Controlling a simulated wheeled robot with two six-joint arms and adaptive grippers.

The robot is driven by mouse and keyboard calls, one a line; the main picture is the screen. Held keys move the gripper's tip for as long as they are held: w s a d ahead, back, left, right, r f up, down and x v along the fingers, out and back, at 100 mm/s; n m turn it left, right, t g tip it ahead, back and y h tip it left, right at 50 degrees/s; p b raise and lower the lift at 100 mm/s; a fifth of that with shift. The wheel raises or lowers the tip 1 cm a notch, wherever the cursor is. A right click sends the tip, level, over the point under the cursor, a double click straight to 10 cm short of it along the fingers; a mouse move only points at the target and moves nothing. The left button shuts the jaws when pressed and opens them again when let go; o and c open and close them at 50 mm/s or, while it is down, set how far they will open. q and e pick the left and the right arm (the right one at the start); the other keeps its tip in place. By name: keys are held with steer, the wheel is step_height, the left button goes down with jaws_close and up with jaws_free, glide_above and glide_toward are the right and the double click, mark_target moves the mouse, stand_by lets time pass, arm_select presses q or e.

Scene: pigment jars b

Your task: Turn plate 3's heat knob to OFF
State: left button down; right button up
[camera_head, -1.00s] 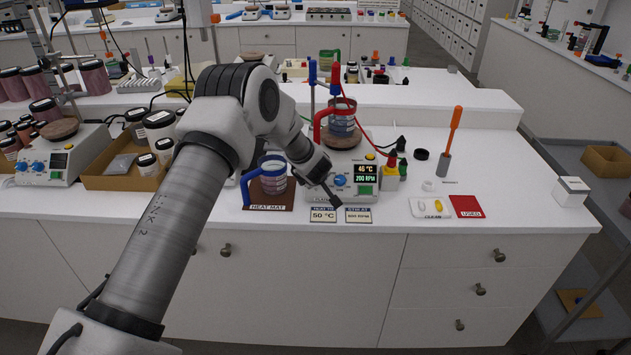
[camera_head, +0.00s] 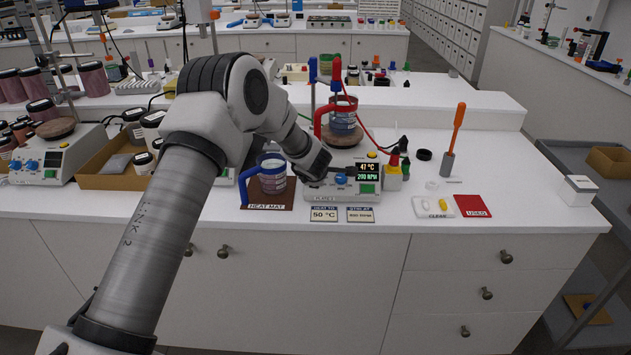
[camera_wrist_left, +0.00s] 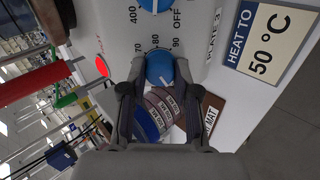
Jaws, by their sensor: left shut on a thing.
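Plate 3 (camera_head: 366,196) stands at the front of the white bench. Its display (camera_head: 367,171) seems to read 47 °C and 200 RPM. My left gripper (camera_wrist_left: 159,82) is shut on the blue heat knob (camera_wrist_left: 160,66), one finger on each side. In the head view my gripper (camera_head: 328,172) hides the heat knob. My right gripper is out of view.
A red-handled beaker (camera_head: 342,121) stands on the plate's top. A blue-handled beaker (camera_head: 272,178) stands on the heat mat (camera_head: 285,203) at left. Dropper bottles (camera_head: 393,176) stand close at right. Cards (camera_head: 324,213) lie in front.

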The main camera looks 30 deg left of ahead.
arm_select(q)
steer(key=shift+f+n, duration=0.1)
steer(key=shift+n, duration=0.4)
steer(key=c, duration=0.8)
jaws_free()
steer(key=shift+c, duration=0.2)
steer(key=v, duration=1.1)
steer(key=shift+s+r, duration=0.25)
steer(key=shift+r, duration=0.05)
steer(key=shift+d, duration=0.15)
